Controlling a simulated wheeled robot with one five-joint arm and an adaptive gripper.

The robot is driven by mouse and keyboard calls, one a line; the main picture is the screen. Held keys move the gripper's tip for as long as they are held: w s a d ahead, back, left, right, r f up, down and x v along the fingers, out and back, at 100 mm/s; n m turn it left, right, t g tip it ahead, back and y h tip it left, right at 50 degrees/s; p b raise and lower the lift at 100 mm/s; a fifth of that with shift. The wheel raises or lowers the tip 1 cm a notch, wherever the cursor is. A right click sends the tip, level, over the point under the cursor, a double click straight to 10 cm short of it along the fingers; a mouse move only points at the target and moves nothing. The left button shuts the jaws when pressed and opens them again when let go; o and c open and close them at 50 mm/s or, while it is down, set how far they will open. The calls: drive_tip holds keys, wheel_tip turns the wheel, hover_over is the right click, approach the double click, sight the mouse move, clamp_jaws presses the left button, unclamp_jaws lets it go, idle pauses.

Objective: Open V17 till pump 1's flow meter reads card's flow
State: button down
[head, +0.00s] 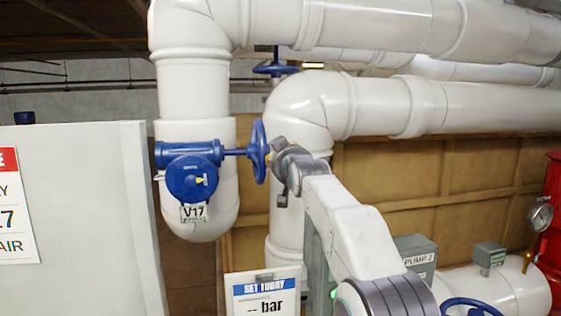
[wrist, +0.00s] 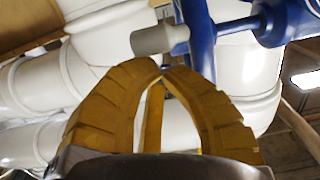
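The blue valve V17 (head: 192,172) sits on a white vertical pipe, its tag V17 (head: 194,213) hanging below. Its blue handwheel (head: 258,151) is edge-on at the right end of the stem. My gripper (head: 281,172) is just right of the wheel in the head view. In the wrist view its yellow fingers (wrist: 161,70) bow outward and their tips come together, with nothing visible between them. The blue wheel rim (wrist: 196,35) and a grey knob (wrist: 158,40) lie just beyond the tips; contact is unclear. A card (head: 265,298) reads "SET TODAY" and "-- bar"; its lower part is cut off. No flow reading is legible.
A grey box labelled PUMP 1 (head: 415,257) is behind my arm. A round gauge (head: 540,217) is at right, its reading too small. A pale panel (head: 85,200) with a partly cut-off sign (head: 14,208) stands at left. Another blue handwheel (head: 275,69) is above.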

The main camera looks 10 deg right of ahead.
drive_tip(key=shift+t, duration=0.3)
drive_tip(key=shift+w+f+b, duration=0.25)
drive_tip(key=shift+f+b, duration=0.85)
drive_tip(key=shift+f, duration=0.05)
drive_tip(key=shift+w+f+b, duration=0.2)
drive_tip(key=shift+f+b, duration=0.85)
drive_tip(key=shift+f, duration=0.05)
